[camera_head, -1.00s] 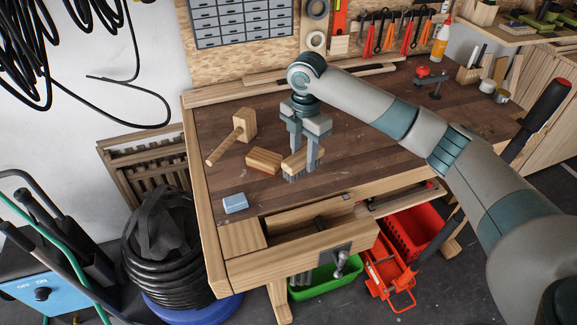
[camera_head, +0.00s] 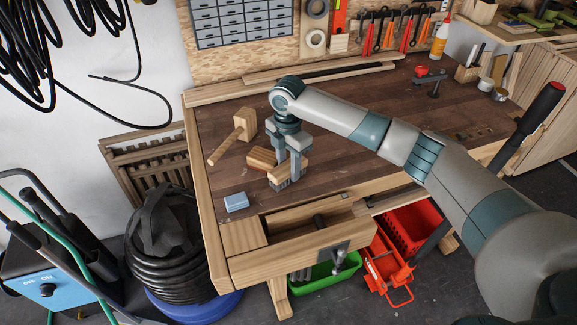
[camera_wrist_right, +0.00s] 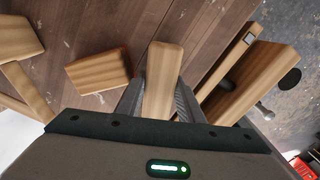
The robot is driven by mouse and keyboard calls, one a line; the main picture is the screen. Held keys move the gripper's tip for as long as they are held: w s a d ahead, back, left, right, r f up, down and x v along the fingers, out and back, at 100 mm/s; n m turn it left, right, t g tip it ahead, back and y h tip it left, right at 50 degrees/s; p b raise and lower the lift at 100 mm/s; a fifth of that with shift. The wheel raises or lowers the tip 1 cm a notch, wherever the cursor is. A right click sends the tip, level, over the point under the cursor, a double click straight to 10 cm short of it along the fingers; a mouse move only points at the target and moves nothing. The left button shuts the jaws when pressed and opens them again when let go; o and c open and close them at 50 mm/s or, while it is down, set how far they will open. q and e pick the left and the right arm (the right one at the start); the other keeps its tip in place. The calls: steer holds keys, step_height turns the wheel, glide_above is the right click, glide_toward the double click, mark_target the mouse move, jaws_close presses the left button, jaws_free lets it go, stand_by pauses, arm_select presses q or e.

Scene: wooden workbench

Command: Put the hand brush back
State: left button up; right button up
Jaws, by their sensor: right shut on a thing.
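The hand brush (camera_head: 290,171) has a pale wooden body and dark bristles facing down. My right gripper (camera_head: 289,175) points down and is shut on it, with one finger on each side. In the right wrist view the brush (camera_wrist_right: 163,78) lies between the two fingers (camera_wrist_right: 161,98). It is just over the bench top or on it, near the front left; I cannot tell whether the bristles touch. My left gripper is not in view.
A wooden mallet (camera_head: 245,124) lies behind the block. The front vise (camera_head: 300,252) has wooden jaws at the front edge.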

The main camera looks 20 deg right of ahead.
mark_target(288, 165)
steer(key=shift+f, duration=0.5)
steer(key=shift+f, duration=0.1)
steer(key=o, duration=0.7)
steer(key=shift+o, duration=0.2)
step_height(288, 165, up, 11)
steer(key=b, duration=0.3)
steer(key=shift+b, duration=0.3)
steer(key=shift+r, duration=0.65)
